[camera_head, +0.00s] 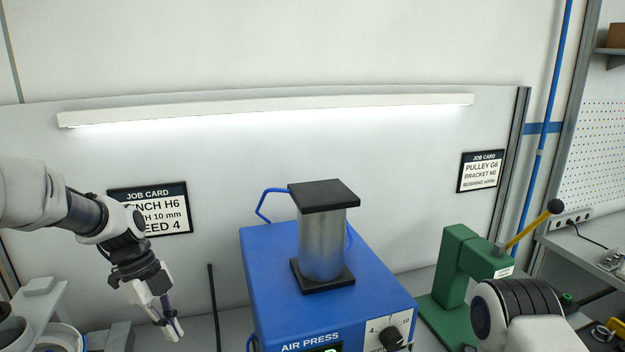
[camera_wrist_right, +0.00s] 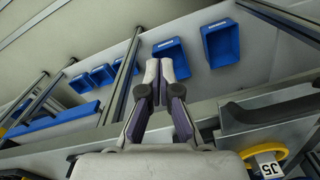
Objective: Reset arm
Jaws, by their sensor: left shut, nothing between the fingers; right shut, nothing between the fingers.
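My left arm comes in from the left in the head view. Its gripper (camera_head: 172,328) points down, shut and empty, left of the blue air press. My right arm shows at the lower right of the head view, in front of the green press; its gripper is outside that view. In the right wrist view my right gripper (camera_wrist_right: 152,72) is shut, with its fingertips together and nothing between them.
A blue air press (camera_head: 262,275) with a metal cylinder (camera_head: 322,240) stands in the middle. A green press (camera_head: 455,270) with a yellow lever (camera_head: 527,230) stands to the right. Blue bins (camera_wrist_right: 221,43) and metal rails lie beyond my right gripper. Job cards (camera_head: 480,171) hang behind.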

